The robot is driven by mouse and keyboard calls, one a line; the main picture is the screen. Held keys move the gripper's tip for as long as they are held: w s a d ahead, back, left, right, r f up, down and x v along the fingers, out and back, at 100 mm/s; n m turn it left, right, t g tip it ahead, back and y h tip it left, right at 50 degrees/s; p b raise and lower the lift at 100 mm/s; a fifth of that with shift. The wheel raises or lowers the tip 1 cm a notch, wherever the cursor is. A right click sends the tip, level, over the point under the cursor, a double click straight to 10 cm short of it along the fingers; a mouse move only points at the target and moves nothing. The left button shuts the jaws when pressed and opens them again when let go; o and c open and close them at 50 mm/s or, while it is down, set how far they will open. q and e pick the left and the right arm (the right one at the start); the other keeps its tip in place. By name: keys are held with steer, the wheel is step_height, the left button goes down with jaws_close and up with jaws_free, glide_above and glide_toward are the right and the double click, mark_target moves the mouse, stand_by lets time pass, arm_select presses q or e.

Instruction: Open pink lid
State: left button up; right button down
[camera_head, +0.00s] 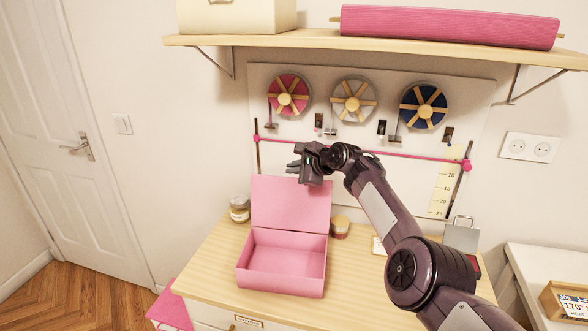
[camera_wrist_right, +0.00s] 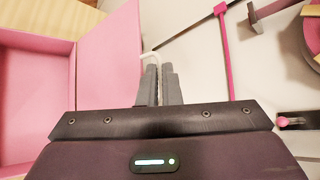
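The pink box (camera_head: 281,264) stands on the wooden table, and its inside looks empty. Its pink lid (camera_head: 291,205) stands raised, roughly upright, at the back of the box. My right gripper (camera_head: 292,170) is just above and behind the lid's top edge. In the right wrist view, the lid (camera_wrist_right: 113,60) is to the left of my gripper fingers (camera_wrist_right: 159,84). My left gripper is not in view.
A jar (camera_head: 239,209) stands left of the lid and a small pot (camera_head: 340,227) right of it. A pegboard with ribbon spools (camera_head: 289,95) hangs behind, with a pink rod (camera_head: 390,153) across it. A wooden shelf (camera_head: 420,47) is above.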

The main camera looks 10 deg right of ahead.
steer(key=c, duration=1.6)
jaws_free()
steer(key=shift+s, duration=0.1)
steer(key=shift+p+v, duration=0.55)
steer(key=shift+v, duration=0.35)
steer(key=v, duration=0.6)
steer(key=shift+b, duration=0.3)
steer(key=shift+r, duration=0.1)
